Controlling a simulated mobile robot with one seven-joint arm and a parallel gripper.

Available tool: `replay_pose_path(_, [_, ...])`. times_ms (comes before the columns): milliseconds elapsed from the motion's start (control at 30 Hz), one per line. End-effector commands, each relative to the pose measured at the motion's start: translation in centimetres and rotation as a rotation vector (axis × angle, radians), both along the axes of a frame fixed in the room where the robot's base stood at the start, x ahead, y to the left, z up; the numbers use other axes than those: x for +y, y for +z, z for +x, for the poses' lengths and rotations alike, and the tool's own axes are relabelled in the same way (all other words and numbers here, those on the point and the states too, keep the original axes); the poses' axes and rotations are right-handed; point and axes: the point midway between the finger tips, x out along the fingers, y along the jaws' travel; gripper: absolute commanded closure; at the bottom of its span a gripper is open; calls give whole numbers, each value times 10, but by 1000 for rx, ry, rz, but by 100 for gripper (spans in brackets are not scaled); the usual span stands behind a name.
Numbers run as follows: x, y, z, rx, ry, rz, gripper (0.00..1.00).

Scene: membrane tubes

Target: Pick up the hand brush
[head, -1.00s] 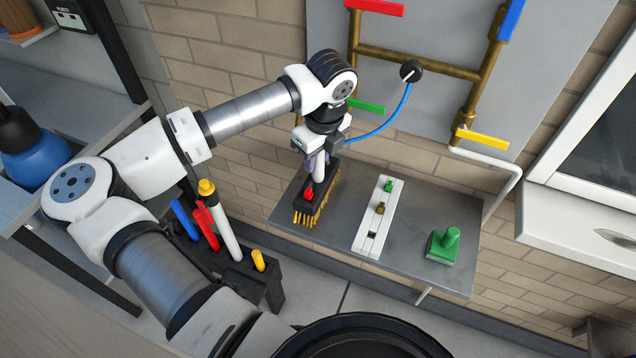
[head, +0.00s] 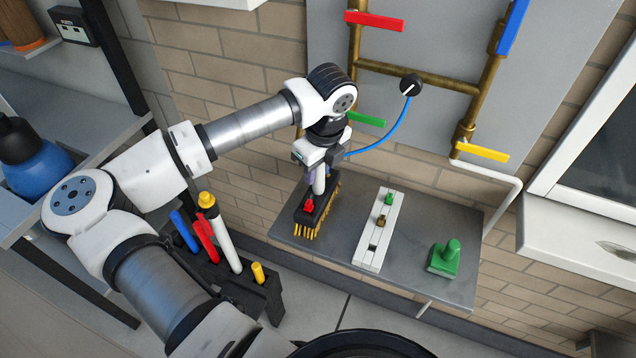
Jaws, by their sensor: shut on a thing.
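The hand brush (head: 318,210) has a black body, yellow bristles, a red part on top and a pale upright handle. It is at the left end of the grey shelf, with its bristles pointing down. My gripper (head: 318,172) is above it, shut on the brush's handle. The fingers partly hide the handle. I cannot tell whether the bristles touch the shelf or hang just above it.
The grey shelf (head: 415,262) also carries a white strip with small blocks (head: 378,232) and a green stamp-like object (head: 444,257). Brass pipes with coloured levers (head: 420,80) and a blue hose (head: 392,132) are behind. A black rack (head: 262,290) with coloured tools stands at lower left.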

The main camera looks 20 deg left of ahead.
Motion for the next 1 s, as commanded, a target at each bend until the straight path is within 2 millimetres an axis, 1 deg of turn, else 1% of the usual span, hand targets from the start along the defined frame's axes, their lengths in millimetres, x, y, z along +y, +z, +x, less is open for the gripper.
replay_pose_path(167, [1,15,1,-3,2,4,100])
replay_pose_path(400, [1,59,1,-5,2,5,100])
replay_pose_path(600, [1,88,1,-2,2,4,100])
replay_pose_path(700, [0,96,0,0,1,2,100])
replay_pose_path(800, [0,100,0,0,0,2,100])
replay_pose_path(1000, [0,101,0,0,0,1,100])
